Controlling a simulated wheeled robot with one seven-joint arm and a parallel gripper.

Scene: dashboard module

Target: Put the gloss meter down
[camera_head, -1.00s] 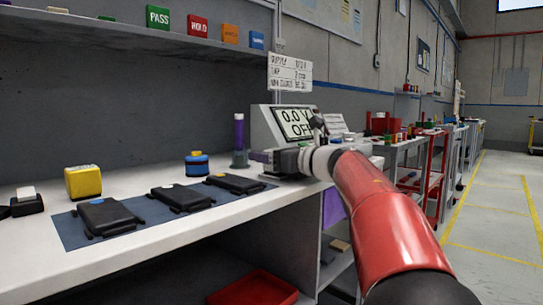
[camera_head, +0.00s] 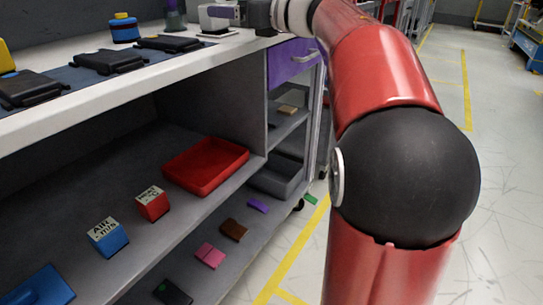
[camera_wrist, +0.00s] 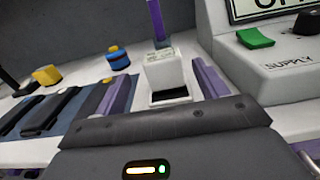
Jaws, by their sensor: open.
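What I take to be the gloss meter is a small white block with a dark patch at its foot (camera_wrist: 165,72). It stands upright on the white bench, between the purple fingers of my gripper (camera_wrist: 163,88) in the wrist view. The fingers are spread, with a gap visible on its right side. In the head view the white block (camera_head: 216,22) shows near the bench's far end, with a purple finger across it. My gripper's dark body hides part of the bench close to it.
A white supply unit (camera_wrist: 270,60) stands close on the right. A blue mat (camera_head: 68,76) with black modules and a blue-yellow pot (camera_head: 124,28) lie left. A purple tube (camera_wrist: 157,22) stands behind the block. Below the bench are a red tray (camera_head: 205,165) and small boxes.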

